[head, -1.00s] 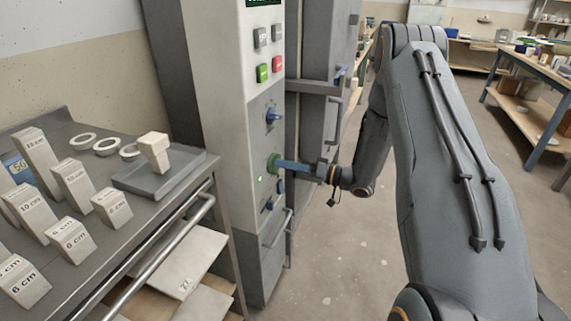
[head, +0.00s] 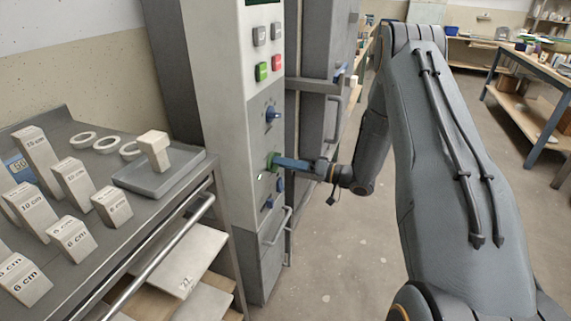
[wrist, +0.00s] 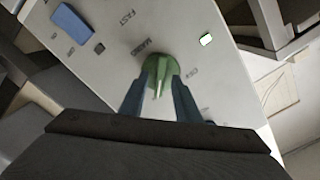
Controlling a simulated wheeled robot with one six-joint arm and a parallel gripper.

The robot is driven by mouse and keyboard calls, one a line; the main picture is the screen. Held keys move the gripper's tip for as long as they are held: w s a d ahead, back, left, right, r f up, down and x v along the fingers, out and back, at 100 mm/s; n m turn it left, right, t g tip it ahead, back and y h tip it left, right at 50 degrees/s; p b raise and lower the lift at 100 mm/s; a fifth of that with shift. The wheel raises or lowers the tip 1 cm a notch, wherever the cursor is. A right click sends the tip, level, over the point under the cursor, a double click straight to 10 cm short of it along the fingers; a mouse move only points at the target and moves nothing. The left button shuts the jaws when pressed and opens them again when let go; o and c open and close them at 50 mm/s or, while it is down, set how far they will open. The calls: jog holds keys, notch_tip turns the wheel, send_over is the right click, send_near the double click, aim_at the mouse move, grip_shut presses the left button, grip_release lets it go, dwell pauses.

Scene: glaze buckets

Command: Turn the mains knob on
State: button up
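The mains knob is green and sits on the grey front panel of the tall cabinet. It shows in the head view (head: 273,161) and in the middle of the wrist view (wrist: 161,71), with the word MAINS printed beside it. My gripper (wrist: 162,84) has one finger on each side of the knob and appears closed on it. In the head view my gripper (head: 284,163) reaches the knob from the right. The panel looks tilted in the wrist view. A small lit lamp (wrist: 206,40) is on the panel near the knob.
A blue knob (head: 271,114) is above the mains knob and other blue controls (head: 279,185) are below it. A cabinet handle (head: 277,228) juts out lower down. A grey bench (head: 190,190) with labelled blocks stands at the left. The floor at the right is open.

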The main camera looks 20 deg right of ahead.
jog(key=v, duration=0.7)
jog(key=shift+s+d+b, duration=0.25)
jog(key=shift+d+b, duration=0.05)
jog(key=shift+b, duration=0.15)
jog(key=w+r+t+h, duration=0.1)
jog(key=w+r+h, duration=0.2)
jog(key=w+h, duration=0.35)
jog(key=s+a+r+g+h+p, duration=0.1)
jog(key=s+g, duration=0.3)
jog(key=s, duration=0.8)
jog(key=s+a+r+m+g+h+p, duration=0.1)
jog(key=s+a+r+g+h, duration=0.2)
jog(key=s, duration=1)
jog(key=s+a+r+g+h+p, duration=0.1)
jog(key=s+a+r+g+h, duration=0.2)
jog(key=s, duration=0.9)
jog(key=shift+s+r+m+g+h, duration=0.2)
jog(key=shift+m+g+h, duration=0.1)
jog(key=shift+g+h, duration=0.4)
